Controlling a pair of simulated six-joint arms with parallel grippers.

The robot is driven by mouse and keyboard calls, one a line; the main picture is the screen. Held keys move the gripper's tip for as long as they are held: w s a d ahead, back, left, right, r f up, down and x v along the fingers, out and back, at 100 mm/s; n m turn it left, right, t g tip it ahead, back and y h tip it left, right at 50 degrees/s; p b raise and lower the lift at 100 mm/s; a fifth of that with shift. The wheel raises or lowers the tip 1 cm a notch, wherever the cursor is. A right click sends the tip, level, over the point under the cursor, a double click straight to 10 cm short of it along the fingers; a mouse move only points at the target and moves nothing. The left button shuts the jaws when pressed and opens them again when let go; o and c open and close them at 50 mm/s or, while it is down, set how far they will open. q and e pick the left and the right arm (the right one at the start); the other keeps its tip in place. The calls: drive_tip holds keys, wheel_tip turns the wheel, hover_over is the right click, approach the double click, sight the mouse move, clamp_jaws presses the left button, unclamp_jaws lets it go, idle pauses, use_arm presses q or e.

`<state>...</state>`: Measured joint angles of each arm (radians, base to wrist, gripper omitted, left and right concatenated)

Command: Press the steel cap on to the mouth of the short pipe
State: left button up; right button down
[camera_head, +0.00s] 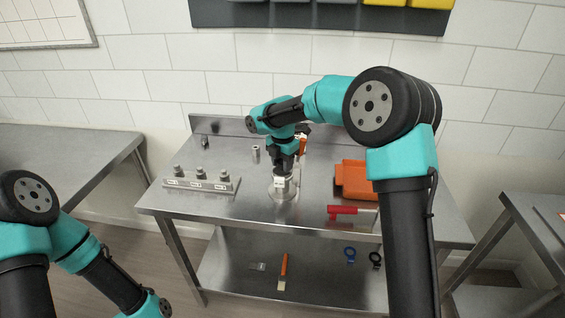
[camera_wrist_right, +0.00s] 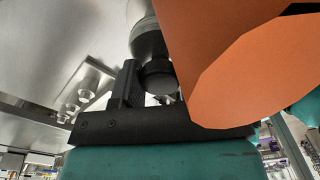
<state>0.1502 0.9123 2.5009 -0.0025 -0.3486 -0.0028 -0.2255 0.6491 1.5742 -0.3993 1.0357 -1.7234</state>
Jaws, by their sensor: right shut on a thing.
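My right gripper (camera_head: 283,161) points down over the middle of the steel table, right above a round steel base with a white label (camera_head: 281,184). In the right wrist view the gripper is shut on a dark, round-ended piece (camera_wrist_right: 160,76), with a steel cylinder (camera_wrist_right: 148,38) just beyond it. This is probably the steel cap, but the fingers and an orange shape hide much of it. I cannot tell whether it touches the pipe mouth. The short pipe is mostly hidden under the gripper. My left gripper is out of view.
A labelled rack (camera_head: 200,184) with several steel pieces stands at the left, and a small steel cylinder (camera_head: 256,154) behind. An orange bin (camera_head: 353,181) and a red-handled tool (camera_head: 343,210) lie at the right. A large orange shape (camera_wrist_right: 240,60) fills the wrist view's right.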

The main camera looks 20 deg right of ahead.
drive_tip(key=c, duration=0.6)
unclamp_jaws()
wheel_tip(320, 180, up, 18)
drive_tip(key=shift+f, duration=0.25)
